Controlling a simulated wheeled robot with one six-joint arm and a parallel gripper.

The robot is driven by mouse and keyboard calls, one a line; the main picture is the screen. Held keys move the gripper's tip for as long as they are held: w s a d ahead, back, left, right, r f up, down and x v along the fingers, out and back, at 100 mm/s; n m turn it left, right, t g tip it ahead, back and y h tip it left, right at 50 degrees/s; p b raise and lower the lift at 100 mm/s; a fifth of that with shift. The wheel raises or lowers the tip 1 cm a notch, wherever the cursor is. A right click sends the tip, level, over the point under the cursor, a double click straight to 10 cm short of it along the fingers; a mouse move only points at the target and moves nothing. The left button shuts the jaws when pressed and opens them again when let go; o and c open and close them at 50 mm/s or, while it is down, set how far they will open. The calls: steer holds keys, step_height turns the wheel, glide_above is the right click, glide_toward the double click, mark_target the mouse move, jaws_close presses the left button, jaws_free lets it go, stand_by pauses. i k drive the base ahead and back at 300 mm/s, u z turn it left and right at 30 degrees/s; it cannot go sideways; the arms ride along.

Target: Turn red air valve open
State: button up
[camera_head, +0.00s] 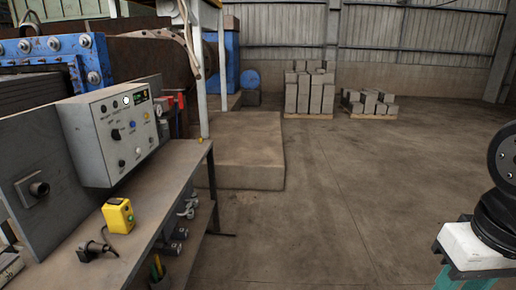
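A small red part (181,101), which looks like the red air valve's handle, shows just right of the grey control box, near a blue fitting and a round gauge. It is too small to tell whether the valve is open or closed. My gripper is not in view.
The grey control box (108,132) stands on a metal bench (150,215) with a yellow box (118,215) on it. A low concrete block (240,150) lies behind the bench. Brick stacks (309,90) stand far back. The middle floor is clear.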

mark_target(180, 101)
steer(key=z, duration=0.15)
steer(key=i, duration=1.85)
steer(key=u, duration=0.8)
steer(key=i, duration=1.35)
steer(key=u, duration=1.1)
steer(key=i, duration=0.2)
steer(key=u, duration=0.05)
